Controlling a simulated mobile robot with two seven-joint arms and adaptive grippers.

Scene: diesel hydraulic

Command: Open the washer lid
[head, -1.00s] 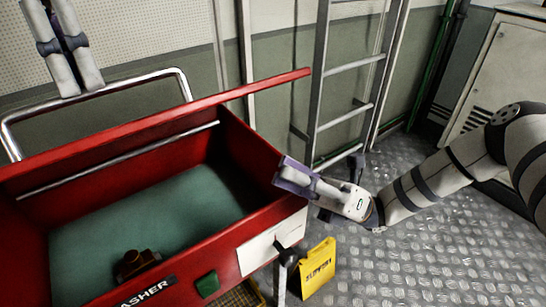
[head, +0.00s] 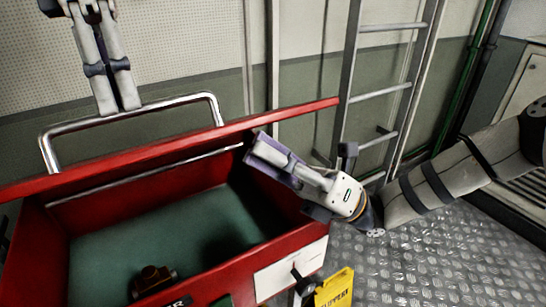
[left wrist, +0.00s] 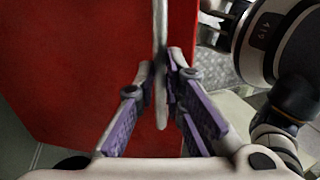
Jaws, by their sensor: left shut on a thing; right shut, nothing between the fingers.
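The red washer (head: 250,275) stands open, with a teal interior and a brown fitting (head: 152,281) inside. Its red lid (head: 180,148) is raised at the back and seen nearly edge-on. A chrome bar handle (head: 170,103) is on the lid's far side. My left gripper (head: 128,108) is at this handle; in the left wrist view the fingers (left wrist: 160,95) are shut on the metal bar, with the red panel behind. My right gripper (head: 252,150) is shut and empty, over the basin's back right corner, close to the lid's front face. Whether it touches the lid is unclear.
A metal ladder (head: 386,90) stands against the wall behind the right arm. A yellow sign (head: 335,290) stands by the washer's right front. A grey cabinet (head: 520,95) is at the far right. Chequered floor (head: 430,260) to the right is mostly clear.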

